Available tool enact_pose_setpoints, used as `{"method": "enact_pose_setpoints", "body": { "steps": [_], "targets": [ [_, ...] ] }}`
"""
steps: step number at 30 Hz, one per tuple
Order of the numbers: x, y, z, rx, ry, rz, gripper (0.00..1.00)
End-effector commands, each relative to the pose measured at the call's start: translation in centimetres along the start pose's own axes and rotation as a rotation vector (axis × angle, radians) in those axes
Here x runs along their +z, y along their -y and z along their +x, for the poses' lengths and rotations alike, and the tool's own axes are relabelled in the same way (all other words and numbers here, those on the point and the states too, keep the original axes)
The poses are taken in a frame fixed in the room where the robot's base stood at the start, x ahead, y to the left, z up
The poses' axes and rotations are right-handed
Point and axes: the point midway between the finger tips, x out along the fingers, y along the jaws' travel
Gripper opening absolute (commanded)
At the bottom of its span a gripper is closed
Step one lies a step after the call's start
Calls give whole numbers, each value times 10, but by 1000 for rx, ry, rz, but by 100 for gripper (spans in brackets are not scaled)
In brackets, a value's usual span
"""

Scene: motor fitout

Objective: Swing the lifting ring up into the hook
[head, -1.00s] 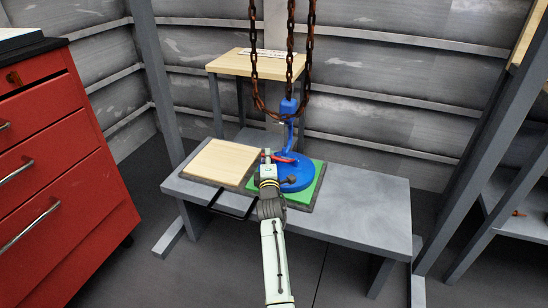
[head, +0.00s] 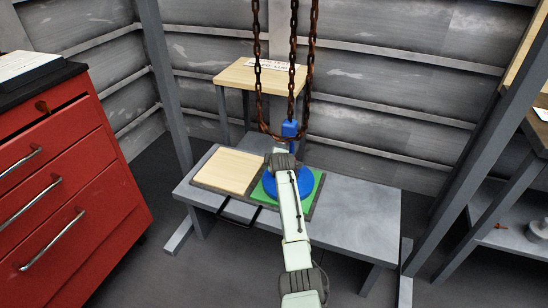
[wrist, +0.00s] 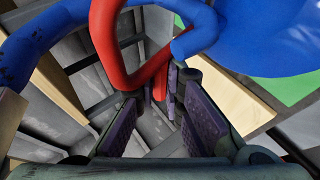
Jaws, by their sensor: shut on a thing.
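The red lifting ring (wrist: 103,45) stands in the upper middle of the wrist view, its lower part between my gripper's purple-padded fingers (wrist: 160,88). My gripper is shut on it. Curved blue metal, probably the hook (wrist: 40,35), comes close to or crosses the ring from the left and right; I cannot tell whether it passes through. In the head view the round blue base (head: 273,190) is partly behind my arm, with a blue block (head: 290,129) above it. My gripper's tips and the ring are hidden there behind my wrist.
Rusty chains (head: 294,60) hang in a loop by the blue block. The base rests on a green mat (head: 318,188) beside a pale board (head: 228,170) on the grey bench (head: 370,205). A red drawer cabinet (head: 75,190) stands left. The bench's right side is clear.

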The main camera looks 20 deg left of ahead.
Motion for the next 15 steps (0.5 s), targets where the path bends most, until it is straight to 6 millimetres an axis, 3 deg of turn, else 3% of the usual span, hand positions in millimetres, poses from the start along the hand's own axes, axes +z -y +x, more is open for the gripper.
{"method": "enact_pose_setpoints", "body": {
  "steps": [15],
  "targets": [
    [0, 0, 3, -42, -1, 17, 0]
  ]
}}
